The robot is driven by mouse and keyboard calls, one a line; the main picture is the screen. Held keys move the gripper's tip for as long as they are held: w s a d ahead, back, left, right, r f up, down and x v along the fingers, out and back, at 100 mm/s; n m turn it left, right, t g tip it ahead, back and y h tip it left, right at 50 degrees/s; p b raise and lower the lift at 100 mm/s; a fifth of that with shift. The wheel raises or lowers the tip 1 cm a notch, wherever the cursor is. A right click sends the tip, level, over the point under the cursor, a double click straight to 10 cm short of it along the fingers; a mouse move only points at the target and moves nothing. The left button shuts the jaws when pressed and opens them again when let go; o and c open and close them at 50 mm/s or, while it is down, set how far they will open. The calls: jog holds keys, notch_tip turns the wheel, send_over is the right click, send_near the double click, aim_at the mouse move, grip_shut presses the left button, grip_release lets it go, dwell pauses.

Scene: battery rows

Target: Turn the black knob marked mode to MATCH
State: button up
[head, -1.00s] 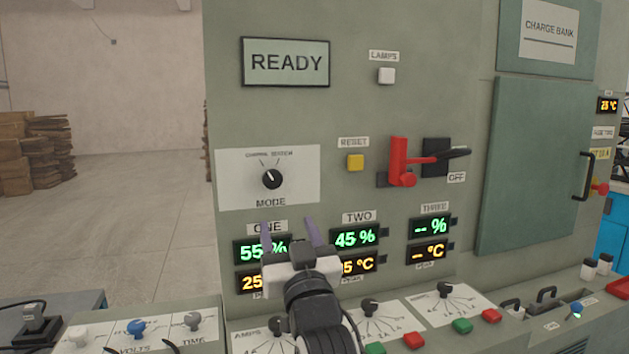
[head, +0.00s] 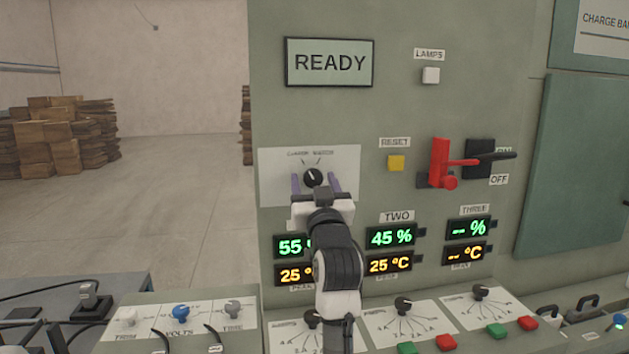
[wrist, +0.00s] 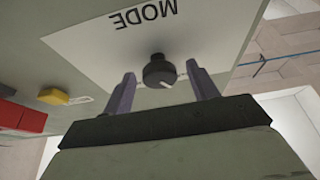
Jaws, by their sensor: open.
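The black mode knob (head: 313,177) sits on a white plate (head: 347,165) on the grey-green panel. Its white pointer line tilts up and slightly left in the head view; the small lettering above is too blurred to read surely. My gripper (head: 313,186) is open, with one purple finger on each side of the knob. In the wrist view, the knob (wrist: 159,72) stands between the fingertips (wrist: 160,76), with a visible gap on both sides. The word MODE shows upside down there; my gripper hides it in the head view.
A yellow RESET button (head: 396,163) and a red lever (head: 440,165) are to the right of the knob. Lit displays (head: 391,237) sit below. A sloped desk (head: 395,318) with knobs and buttons juts out at the bottom. Open floor lies to the left.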

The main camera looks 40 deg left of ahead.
jog(key=shift+c, duration=0.5)
jog(key=c, duration=0.9)
jog(key=shift+m+t+h, duration=0.3)
jog(key=shift+m, duration=0.1)
jog(key=shift+s+a+r+m+t+p, duration=0.1)
jog(key=shift+m+t+p, duration=0.3)
jog(key=shift+m, duration=0.5)
jog(key=m+h, duration=0.1)
jog(key=m, duration=0.2)
jog(key=m+t+h+p, duration=0.1)
jog(key=m+h, duration=0.1)
jog(key=m, duration=0.1)
jog(key=shift+s, duration=0.1)
jog(key=m+h, duration=0.1)
jog(key=m, duration=0.2)
jog(key=m+h, duration=0.2)
jog(key=m, duration=0.2)
jog(key=shift+a+t+h, duration=0.1)
jog(key=shift+t+h, duration=0.2)
jog(key=shift+m, duration=0.4)
